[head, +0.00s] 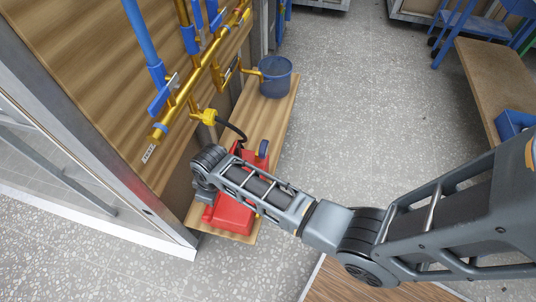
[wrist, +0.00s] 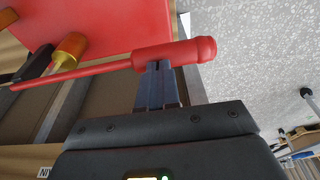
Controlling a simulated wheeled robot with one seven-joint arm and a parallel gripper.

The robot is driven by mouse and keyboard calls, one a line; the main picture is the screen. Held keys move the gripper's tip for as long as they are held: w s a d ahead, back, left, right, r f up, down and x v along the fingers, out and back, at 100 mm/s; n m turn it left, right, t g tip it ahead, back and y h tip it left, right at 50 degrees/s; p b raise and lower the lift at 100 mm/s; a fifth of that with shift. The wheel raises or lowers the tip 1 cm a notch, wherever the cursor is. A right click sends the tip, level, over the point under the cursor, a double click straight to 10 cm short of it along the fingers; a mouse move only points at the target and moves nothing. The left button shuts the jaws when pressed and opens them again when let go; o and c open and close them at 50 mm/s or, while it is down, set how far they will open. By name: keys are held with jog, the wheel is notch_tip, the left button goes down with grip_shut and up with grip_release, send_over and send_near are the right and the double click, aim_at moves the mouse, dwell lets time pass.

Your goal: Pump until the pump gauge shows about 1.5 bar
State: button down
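The red test pump (head: 229,216) stands on the low wooden board beside the pipe wall, partly hidden behind my arm in the head view. Its red body (wrist: 95,22) fills the upper left of the wrist view. A red lever with a thick round-ended grip (wrist: 178,52) crosses the wrist view, nearly level there. My gripper (wrist: 157,68) has its fingers together, with their tips at the grip's lower edge, seemingly touching it. A small dark blue round part (head: 263,149) rises at the pump's far end. No readable gauge dial shows.
A black hose (head: 235,129) runs from the pump to a yellow fitting (head: 209,117) on the brass pipes. A blue-grey bucket (head: 275,77) stands on the board's far end. A wooden bench (head: 492,75) is at right. Speckled floor between is clear.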

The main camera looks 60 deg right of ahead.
jog(key=w+p+v, duration=0.2)
jog(key=p+v, duration=0.9)
jog(key=p, duration=0.1)
jog(key=shift+a+r, duration=0.15)
jog(key=shift+a, duration=0.25)
